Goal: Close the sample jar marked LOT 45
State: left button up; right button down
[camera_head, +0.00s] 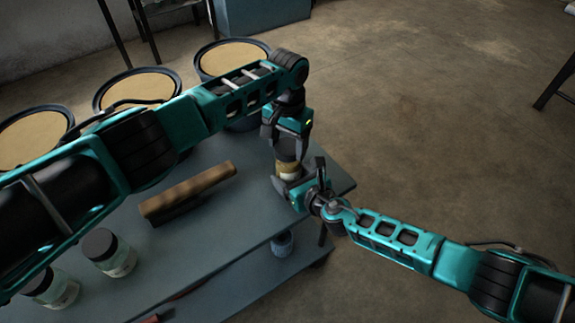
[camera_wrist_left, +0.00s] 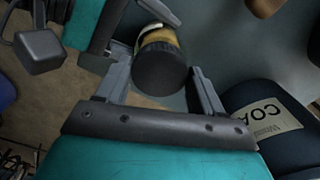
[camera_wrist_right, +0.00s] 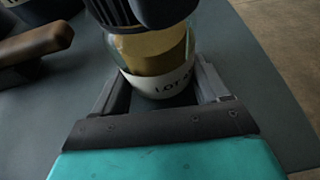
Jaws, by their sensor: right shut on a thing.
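The sample jar (camera_head: 288,169) is glass with tan contents and a black ribbed lid, near the table's right end. In the right wrist view its white label (camera_wrist_right: 166,88) reads "LOT 4"; the rest is hidden. My right gripper (camera_head: 292,187) is shut on the jar's lower body, a finger on either side, also in the right wrist view (camera_wrist_right: 163,90). My left gripper (camera_head: 289,142) is above it, pointing down. In the left wrist view the black lid (camera_wrist_left: 160,68) sits over the jar between its open fingers (camera_wrist_left: 162,85). I cannot tell whether the lid is fully seated.
Two other jars with black lids (camera_head: 109,251) (camera_head: 50,287) stand at the table's front left. A brown-handled brush-like object (camera_head: 188,192) lies mid-table. Several open drums with tan contents (camera_head: 232,56) stand behind. The table (camera_head: 240,215) is bare between the brush and the jar.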

pick_arm(q)
jog(key=o, duration=0.4)
jog(key=shift+r, duration=0.1)
notch_tip(320, 180, up, 12)
dwell(0.5)
pick_arm(e)
grip_release()
